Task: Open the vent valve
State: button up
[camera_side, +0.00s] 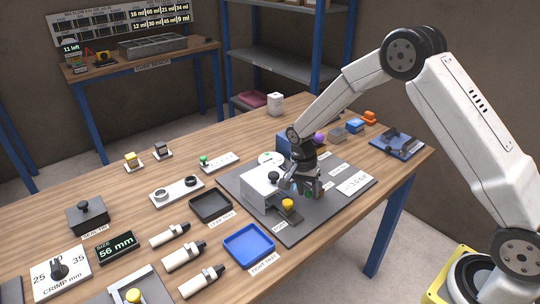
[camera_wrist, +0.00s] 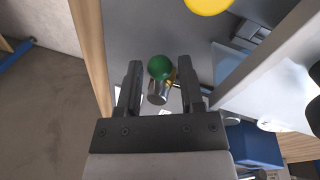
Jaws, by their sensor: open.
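A green ball knob (camera_wrist: 160,67) on a short metal cylinder (camera_wrist: 158,92) shows in the wrist view, with a bit of yellow behind it. I take it for the vent valve's handle; its label is not legible. My gripper (camera_wrist: 162,70) is open, with one finger on each side of the knob and a visible gap on both sides. In the side view my gripper (camera_side: 307,190) points down over the dark grey base plate (camera_side: 325,215), beside the white box of the mixer (camera_side: 258,184). A trace of green shows between the fingers there; the rest of the valve is hidden.
A yellow knob (camera_side: 287,204) stands on the mixer front, close to my gripper. A blue tray (camera_side: 249,245) and a dark tray (camera_side: 210,206) lie to the left, with several white cylinders nearby. Small labels lie on the plate's right side, which is otherwise clear.

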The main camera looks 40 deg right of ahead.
jog(key=shift+c, duration=0.2)
grip_shut()
jog(key=shift+s+n, duration=0.1)
jog(key=shift+n, duration=0.2)
jog(key=n, duration=0.1)
jog(key=s+n, duration=0.1)
jog(key=n, duration=0.1)
jog(key=shift+s+d+n+h, duration=0.3)
jog(key=shift+n+h, duration=0.1)
jog(key=n, duration=0.1)
jog(key=s+d+n+t, duration=0.1)
jog(key=n, duration=0.1)
jog(key=shift+s+n, duration=0.15)
jog(key=shift+n, duration=0.15)
jog(key=n, duration=0.1)
jog(key=d+n, duration=0.1)
jog(key=n, duration=0.1)
jog(key=s+n, duration=0.1)
jog(key=shift+d+t+h, duration=0.3)
jog(key=shift+d+t, duration=0.05)
jog(key=shift+t, duration=0.05)
jog(key=shift+s+d+n+t, duration=0.15)
jog(key=shift+d+n, duration=0.25)
jog(key=shift+n, duration=0.6)
jog(key=shift+d+n+t, duration=0.15)
jog(key=shift+d+n, duration=0.25)
jog(key=shift+n, duration=0.6)
